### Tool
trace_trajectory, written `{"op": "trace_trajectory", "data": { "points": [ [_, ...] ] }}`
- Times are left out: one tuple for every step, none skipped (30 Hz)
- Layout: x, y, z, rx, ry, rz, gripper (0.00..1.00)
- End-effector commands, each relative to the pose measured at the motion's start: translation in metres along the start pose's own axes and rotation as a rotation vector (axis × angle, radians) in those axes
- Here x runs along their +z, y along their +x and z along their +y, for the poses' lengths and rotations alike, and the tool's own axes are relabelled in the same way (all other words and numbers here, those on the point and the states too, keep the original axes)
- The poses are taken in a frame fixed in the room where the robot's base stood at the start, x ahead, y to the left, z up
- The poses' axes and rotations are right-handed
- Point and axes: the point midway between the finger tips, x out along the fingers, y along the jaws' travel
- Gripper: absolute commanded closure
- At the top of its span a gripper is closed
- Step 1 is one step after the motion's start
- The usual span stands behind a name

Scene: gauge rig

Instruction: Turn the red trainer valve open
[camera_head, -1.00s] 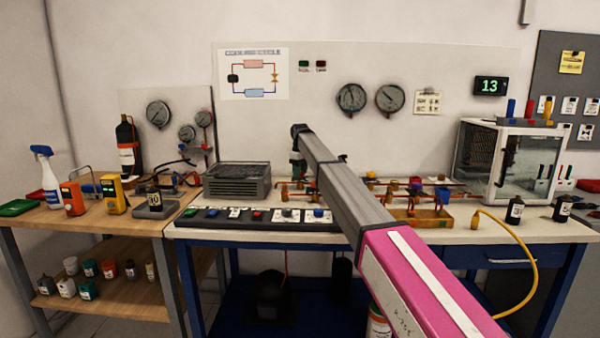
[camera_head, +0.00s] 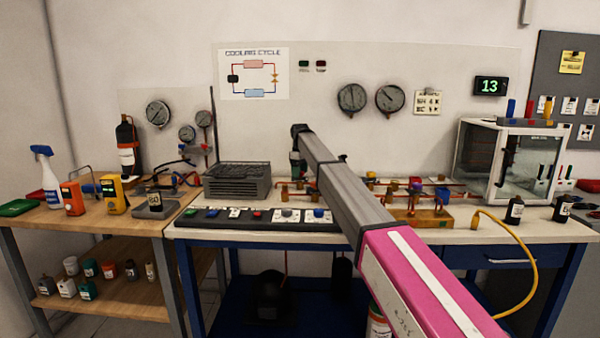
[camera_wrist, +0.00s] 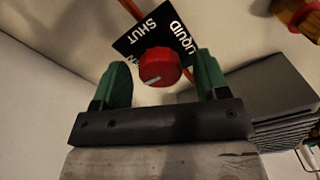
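The red valve knob (camera_wrist: 158,68) sits on a black plate (camera_wrist: 133,42) lettered SHUT and LIQUID, with a third word mostly hidden by the knob and a finger. A pale line on the knob's face points to the lower left in the wrist view. My gripper (camera_wrist: 163,78) is open, its green fingers on either side of the knob, with a gap visible on each side. I cannot tell how deep the fingers reach along the knob. In the head view my own arm hides the knob and most of my gripper.
A grey finned unit (camera_head: 237,181) stands left of my arm on the bench (camera_head: 350,237); it appears right of the gripper in the wrist view (camera_wrist: 265,92). Copper piping with several valves (camera_head: 425,190) runs right of my arm. A switch panel (camera_head: 258,217) lies along the front.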

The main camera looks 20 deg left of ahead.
Motion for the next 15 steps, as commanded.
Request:
{"op": "trace_trajectory", "data": {
  "points": [
    [0.0,0.0,0.0,0.0,0.0,0.0,0.32],
    [0.0,0.0,0.0,0.0,0.001,0.0,0.32],
    [0.0,0.0,0.0,0.0,0.001,0.0,0.32],
    [0.0,0.0,0.0,0.0,0.001,0.0,0.32],
    [0.0,0.0,0.0,0.0,0.001,0.0,0.32],
    [0.0,-0.001,0.0,0.0,0.001,0.0,0.32],
    [0.0,-0.002,0.0,0.0,0.001,0.0,0.32],
    [0.0,-0.003,0.0,0.0,0.001,0.0,0.32],
    [0.0,-0.005,0.0,0.0,0.001,0.0,0.32],
    [0.0,-0.007,0.0,0.0,0.001,0.0,0.32],
    [0.0,-0.009,0.0,0.0,0.001,0.0,0.32],
    [0.0,-0.013,0.0,0.001,0.001,0.0,0.32],
    [0.0,-0.017,0.001,0.001,0.001,0.0,0.32],
    [0.0,-0.021,0.001,0.001,0.001,0.001,0.32],
    [0.0,-0.028,0.001,0.001,0.001,0.001,0.32]
  ]
}}
